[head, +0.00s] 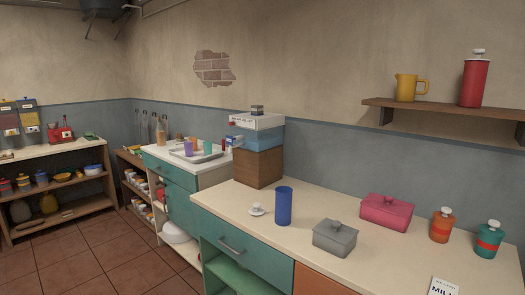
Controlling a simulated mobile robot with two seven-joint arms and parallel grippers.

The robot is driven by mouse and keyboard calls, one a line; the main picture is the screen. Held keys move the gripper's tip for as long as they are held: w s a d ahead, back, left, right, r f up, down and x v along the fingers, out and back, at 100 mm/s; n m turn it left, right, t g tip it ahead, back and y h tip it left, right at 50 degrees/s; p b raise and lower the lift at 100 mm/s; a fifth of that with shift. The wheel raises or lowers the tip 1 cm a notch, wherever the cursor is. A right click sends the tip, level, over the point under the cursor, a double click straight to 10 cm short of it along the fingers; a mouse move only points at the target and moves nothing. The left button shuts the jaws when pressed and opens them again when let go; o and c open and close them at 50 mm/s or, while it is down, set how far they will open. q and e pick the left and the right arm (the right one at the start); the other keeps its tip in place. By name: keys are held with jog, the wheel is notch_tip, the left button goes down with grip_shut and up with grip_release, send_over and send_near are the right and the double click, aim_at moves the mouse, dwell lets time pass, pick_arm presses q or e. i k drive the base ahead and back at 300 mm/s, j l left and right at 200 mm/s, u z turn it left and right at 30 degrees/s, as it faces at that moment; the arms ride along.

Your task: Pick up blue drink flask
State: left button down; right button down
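A blue cylinder (284,207), which looks like the blue drink flask, stands upright on the cream countertop (300,265) near its front edge. Its top looks open. A small white lid-like piece (257,209) lies on the counter just left of it, apart from it. Neither of my grippers shows in the head view, and nothing touches the flask.
A grey lidded box (335,238) is right of the flask, with a pink lidded box (386,212) behind it. Orange (442,225) and teal (489,240) canisters stand farther right. A wooden block (257,167) is behind left. A wall shelf (445,111) overhangs the right side.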

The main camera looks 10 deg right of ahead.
aim_at(283, 203)
jog(key=i+z, duration=0.1)
jog(key=z, duration=0.25)
jog(key=i+j+z, duration=0.1)
jog(key=z, duration=0.25)
jog(key=j+z, duration=0.1)
jog(key=z, duration=0.3)
jog(key=i+j+z, duration=0.35)
jog(key=j, duration=0.2)
jog(key=j+z, duration=0.15)
jog(key=i+j+z, duration=0.1)
jog(key=j, duration=0.35)
jog(key=i+j, duration=0.15)
jog(key=j, duration=0.3)
jog(key=i+j+z, duration=0.15)
jog(key=j, duration=0.3)
jog(key=j+z, duration=0.1)
jog(key=j, duration=0.35)
